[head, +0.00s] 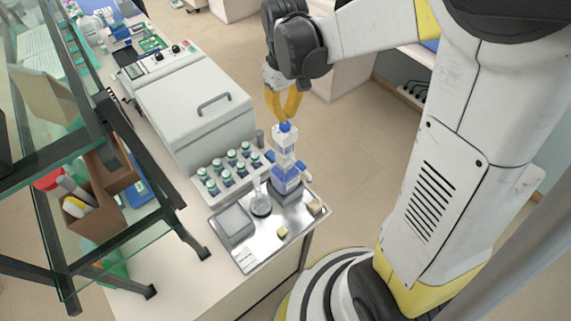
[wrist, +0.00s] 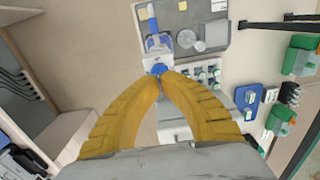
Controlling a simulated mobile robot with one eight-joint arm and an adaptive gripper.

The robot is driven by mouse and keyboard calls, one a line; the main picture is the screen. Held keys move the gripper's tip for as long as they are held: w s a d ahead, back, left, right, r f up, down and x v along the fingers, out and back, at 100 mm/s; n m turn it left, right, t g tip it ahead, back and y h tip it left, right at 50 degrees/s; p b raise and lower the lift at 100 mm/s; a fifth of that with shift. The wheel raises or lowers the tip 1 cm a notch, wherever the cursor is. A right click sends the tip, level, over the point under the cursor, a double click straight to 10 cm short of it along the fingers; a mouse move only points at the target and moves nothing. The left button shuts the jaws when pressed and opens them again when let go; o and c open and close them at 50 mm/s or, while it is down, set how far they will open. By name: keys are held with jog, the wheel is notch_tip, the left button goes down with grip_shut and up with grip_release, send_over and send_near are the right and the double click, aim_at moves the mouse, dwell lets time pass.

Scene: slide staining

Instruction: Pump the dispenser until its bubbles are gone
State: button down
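The dispenser (head: 284,145) is a white pump head with a blue top knob, mounted on a bottle with a blue label (head: 286,180). It stands upright at the back right of a metal tray. My gripper (head: 287,117) has yellow fingers pointing down, right above the blue knob. In the wrist view the fingertips of my gripper (wrist: 163,73) come together at the blue knob (wrist: 158,68), with nothing clear between them. I cannot tell whether they touch the knob. Bubbles inside the dispenser are too small to make out.
The metal tray (head: 247,262) also holds a glass flask (head: 261,204), a grey box (head: 235,222) and small yellowish blocks. A rack of capped bottles (head: 226,177) stands behind the flask, beside a large white instrument (head: 196,105). Glass shelving is at left.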

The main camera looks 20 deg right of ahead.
aim_at(285, 125)
jog(key=shift+f+b, duration=2.65)
jog(key=shift+f, duration=0.6)
jog(key=shift+r+p, duration=2.15)
jog(key=shift+r, duration=1.35)
jog(key=shift+r, duration=0.1)
jog(key=shift+r+p, duration=1.7)
jog(key=shift+r, duration=0.7)
